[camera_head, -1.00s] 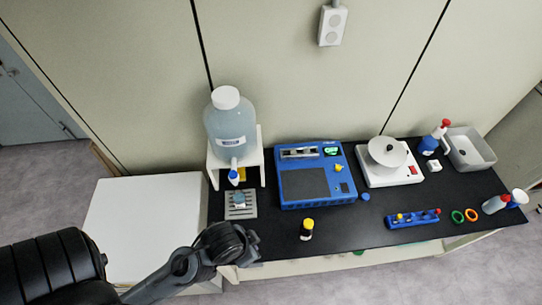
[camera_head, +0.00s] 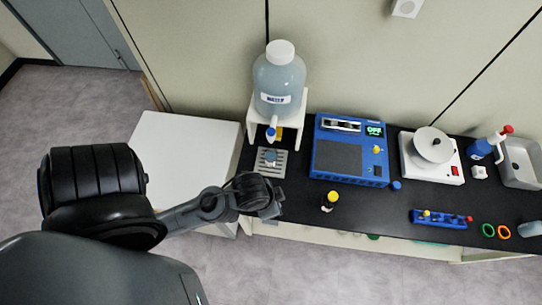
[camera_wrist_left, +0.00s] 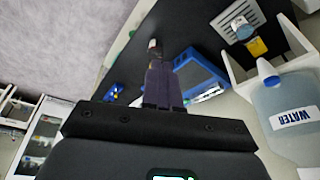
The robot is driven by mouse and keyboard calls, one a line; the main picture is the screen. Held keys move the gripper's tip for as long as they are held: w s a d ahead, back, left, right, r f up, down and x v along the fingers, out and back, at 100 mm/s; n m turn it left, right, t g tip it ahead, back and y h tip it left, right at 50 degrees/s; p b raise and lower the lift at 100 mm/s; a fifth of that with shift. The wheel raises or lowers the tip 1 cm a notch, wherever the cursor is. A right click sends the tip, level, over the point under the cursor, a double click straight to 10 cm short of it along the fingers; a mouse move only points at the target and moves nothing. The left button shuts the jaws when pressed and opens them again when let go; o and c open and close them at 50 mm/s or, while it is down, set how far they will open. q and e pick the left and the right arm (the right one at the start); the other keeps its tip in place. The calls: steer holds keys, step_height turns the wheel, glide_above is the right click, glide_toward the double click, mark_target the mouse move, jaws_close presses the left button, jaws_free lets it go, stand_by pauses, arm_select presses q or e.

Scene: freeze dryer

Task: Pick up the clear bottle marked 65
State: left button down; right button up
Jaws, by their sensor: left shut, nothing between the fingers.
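No number 65 is readable in either view. A small clear, bluish vessel (camera_head: 270,157) stands on the grey slotted tray (camera_head: 262,168) under the water jug's tap. It also shows in the left wrist view (camera_wrist_left: 243,30). A small dark bottle with a yellow cap (camera_head: 330,202) stands on the black bench, right of my left gripper. My left gripper (camera_head: 268,208) is at the bench's front left, in front of the tray. In the left wrist view its fingers (camera_wrist_left: 163,85) are together and empty. My right gripper is not in view.
A large water jug (camera_head: 280,80) sits on a white stand. A blue instrument (camera_head: 345,150), a white device with a dish (camera_head: 435,165) and a blue rack (camera_head: 440,218) stand further right. A white table (camera_head: 185,150) at left is bare.

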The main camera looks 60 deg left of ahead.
arm_select(q)
steer(key=shift+c, duration=0.6)
jaws_free()
